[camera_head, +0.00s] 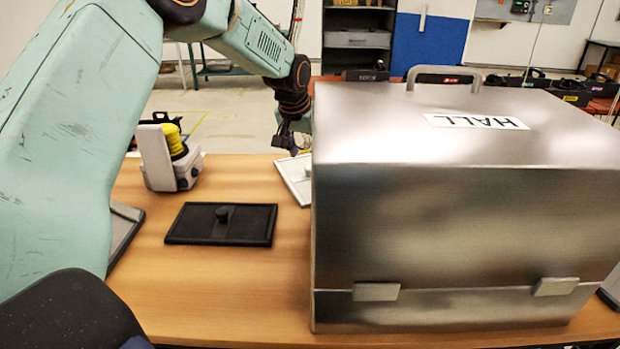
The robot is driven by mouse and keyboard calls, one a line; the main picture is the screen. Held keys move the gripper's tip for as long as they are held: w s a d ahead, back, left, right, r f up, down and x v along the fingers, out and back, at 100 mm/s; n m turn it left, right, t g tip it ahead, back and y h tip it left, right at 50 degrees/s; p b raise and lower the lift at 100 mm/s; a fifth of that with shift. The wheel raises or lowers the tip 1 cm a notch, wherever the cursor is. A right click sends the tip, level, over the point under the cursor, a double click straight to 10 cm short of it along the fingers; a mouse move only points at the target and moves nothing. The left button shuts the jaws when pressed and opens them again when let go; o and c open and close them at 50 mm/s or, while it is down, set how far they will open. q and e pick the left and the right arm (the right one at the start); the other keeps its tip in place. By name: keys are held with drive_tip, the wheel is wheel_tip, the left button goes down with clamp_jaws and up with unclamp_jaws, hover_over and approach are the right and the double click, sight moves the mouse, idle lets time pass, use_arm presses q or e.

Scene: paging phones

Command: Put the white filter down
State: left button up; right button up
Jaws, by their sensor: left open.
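The white filter (294,182) is a flat pale panel on the wooden table, left of the big metal box. The box hides its right part. My left gripper (292,145) is just above the far part of the white filter and is open. Its fingertips are small and partly hidden by the box edge, so I cannot tell whether they touch the filter. My right gripper is not in view.
The metal box (450,220) marked HALL fills the right side. A black panel (190,226) with a knob lies at centre-left. A grey device with a yellow spool (160,170) stands behind it. Another grey-edged panel (124,232) is partly behind my arm. The front table area (220,290) is clear.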

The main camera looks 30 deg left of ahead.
sight(309, 167)
use_arm(q)
drive_tip(key=x, duration=0.6)
drive_tip(key=shift+w+a, duration=0.25)
drive_tip(key=shift+a, duration=0.05)
drive_tip(key=shift+d+r, duration=0.1)
drive_tip(key=shift+r, duration=0.05)
drive_tip(key=shift+c, duration=1.3)
clamp_jaws()
